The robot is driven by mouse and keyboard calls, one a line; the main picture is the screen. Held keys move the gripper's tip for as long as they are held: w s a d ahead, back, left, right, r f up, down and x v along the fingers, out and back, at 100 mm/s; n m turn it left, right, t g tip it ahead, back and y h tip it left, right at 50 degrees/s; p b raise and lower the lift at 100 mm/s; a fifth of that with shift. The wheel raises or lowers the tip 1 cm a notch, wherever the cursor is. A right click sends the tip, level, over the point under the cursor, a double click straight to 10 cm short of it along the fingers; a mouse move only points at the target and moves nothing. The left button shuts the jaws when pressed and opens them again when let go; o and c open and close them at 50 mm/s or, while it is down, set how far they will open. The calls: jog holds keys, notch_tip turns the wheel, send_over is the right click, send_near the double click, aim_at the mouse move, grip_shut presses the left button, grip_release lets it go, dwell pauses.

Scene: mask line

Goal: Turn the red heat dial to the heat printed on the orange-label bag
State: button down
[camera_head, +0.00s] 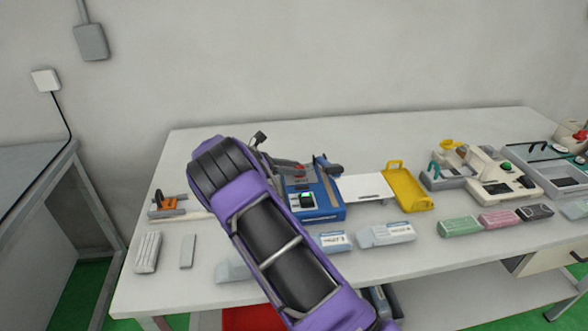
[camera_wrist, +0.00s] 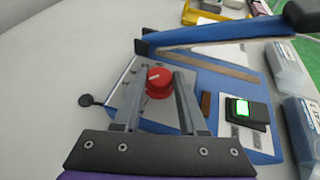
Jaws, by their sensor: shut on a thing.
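The red heat dial (camera_wrist: 159,78) sits on a light panel of the blue sealing machine (camera_wrist: 215,110), with a white mark on its top. My gripper (camera_wrist: 161,84) is shut on the dial, one finger on each side. In the head view my arm covers part of the blue machine (camera_head: 328,213). Pale bags with printed labels lie in front of the machine, one at the middle (camera_head: 335,241) and one to its right (camera_head: 387,233). I cannot pick out an orange label or read any print. The scale around the dial is not legible.
A small display (camera_wrist: 242,108) glows green beside the dial. The machine's blue lever arm (camera_wrist: 215,34) reaches across behind my fingers. A yellow tray (camera_head: 408,190) stands right of the machine. Green, pink and black packs lie farther right.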

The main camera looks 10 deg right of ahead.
jog(key=shift+c, duration=2.3)
grip_release()
jog(key=shift+a, duration=0.1)
jog(key=v, duration=1.7)
jog(key=shift+s+a+r, duration=0.1)
jog(key=shift+a, duration=0.05)
